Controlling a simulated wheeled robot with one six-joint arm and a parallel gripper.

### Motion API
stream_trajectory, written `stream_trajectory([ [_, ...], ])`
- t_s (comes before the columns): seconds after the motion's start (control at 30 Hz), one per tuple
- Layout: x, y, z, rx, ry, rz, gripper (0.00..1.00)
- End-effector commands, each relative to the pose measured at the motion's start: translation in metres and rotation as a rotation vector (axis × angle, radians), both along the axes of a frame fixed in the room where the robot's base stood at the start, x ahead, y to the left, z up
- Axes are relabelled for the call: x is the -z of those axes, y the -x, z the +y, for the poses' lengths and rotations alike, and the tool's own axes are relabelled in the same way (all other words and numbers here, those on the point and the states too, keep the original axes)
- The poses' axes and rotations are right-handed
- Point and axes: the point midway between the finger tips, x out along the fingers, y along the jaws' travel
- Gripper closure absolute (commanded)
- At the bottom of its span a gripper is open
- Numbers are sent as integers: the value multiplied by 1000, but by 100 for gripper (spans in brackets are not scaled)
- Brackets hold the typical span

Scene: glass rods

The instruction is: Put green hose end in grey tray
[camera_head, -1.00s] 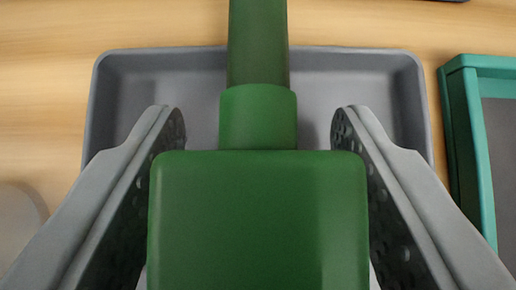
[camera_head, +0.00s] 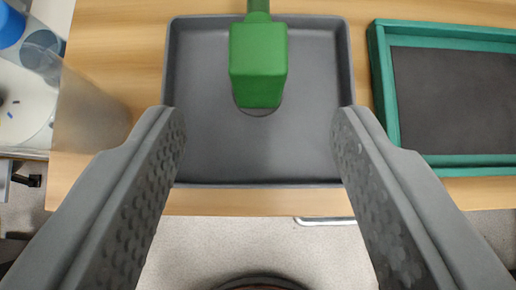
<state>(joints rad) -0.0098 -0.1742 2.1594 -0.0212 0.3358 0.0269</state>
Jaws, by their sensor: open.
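The green hose end (camera_head: 258,62), a blocky green piece with a narrower neck at its far side, is in the grey tray (camera_head: 210,150), in its upper middle part. A dark shadow shows at its near edge. My gripper (camera_head: 258,135) is open and empty. Its two grey dimpled fingers are wide apart, to the left and right of the tray's near part in the picture, and the hose end lies beyond the fingertips, apart from them.
A green-framed tray with a dark floor (camera_head: 455,100) lies to the right on the wooden table (camera_head: 110,60). A translucent cylinder (camera_head: 90,115) stands at the left. The table's near edge and speckled floor (camera_head: 200,245) show below.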

Motion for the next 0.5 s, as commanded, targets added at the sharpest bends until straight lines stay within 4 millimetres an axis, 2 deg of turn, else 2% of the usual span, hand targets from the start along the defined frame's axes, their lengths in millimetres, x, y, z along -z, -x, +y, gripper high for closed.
stream_trajectory([
  [0.5, -10, 10, 0, 0, 0, -7, 49],
])
